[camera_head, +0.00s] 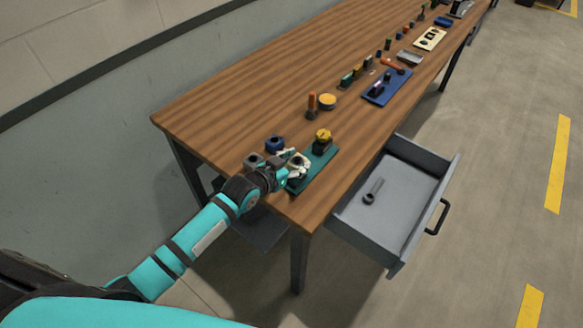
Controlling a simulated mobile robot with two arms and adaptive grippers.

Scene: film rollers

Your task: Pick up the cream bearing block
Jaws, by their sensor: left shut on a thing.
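The cream bearing block (298,160) is at the near left end of the wooden table, over the teal plate (318,169). My left gripper (291,168) reaches it from the left and is shut on it. The gripper's fingers partly hide the block, and I cannot tell whether it touches the plate. A yellow block (323,135) sits at the far end of the teal plate. My right gripper is not in view.
A blue block (274,145) stands close behind my left gripper. An orange-topped cylinder (312,104) and a round yellow-topped piece (327,101) stand farther back. An open grey drawer (400,185) juts out at right. The table's left rear area is clear.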

